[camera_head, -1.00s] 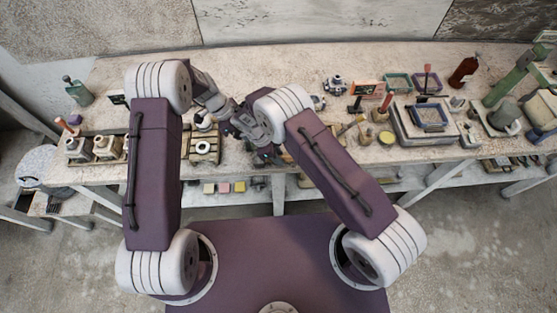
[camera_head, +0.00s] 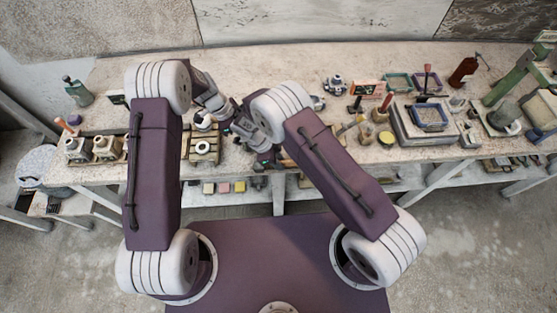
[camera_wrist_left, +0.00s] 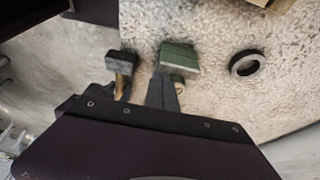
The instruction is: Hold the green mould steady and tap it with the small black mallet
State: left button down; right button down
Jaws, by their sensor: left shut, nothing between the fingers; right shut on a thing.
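The green mould (camera_wrist_left: 179,59) lies on the pale bench top in the left wrist view. The small black mallet (camera_wrist_left: 121,60) is to its left, its dark head apart from the mould and its wooden handle (camera_wrist_left: 121,86) running down the picture. My left gripper (camera_wrist_left: 163,88) is shut and empty, its fingertips right at the near side of the mould; I cannot tell if they touch. My right gripper (camera_head: 263,158) is shut on the mallet near the bench's front edge in the head view. The arms hide the mould and mallet there.
A black ring (camera_wrist_left: 246,63) lies right of the mould. A clamped block mould (camera_head: 203,148) stands close left of my grippers. Trays, bottles and a framed blue mould (camera_head: 430,117) crowd the bench's right side. Drying pots (camera_head: 105,147) stand at the left.

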jog(key=w, duration=0.3)
jog(key=shift+w, duration=0.15)
jog(key=shift+s, duration=1.75)
jog(key=shift+w+d, duration=0.1)
jog(key=w, duration=0.3)
jog(key=shift+w, duration=0.2)
jog(key=shift+s, duration=1.7)
jog(key=shift+s, duration=0.1)
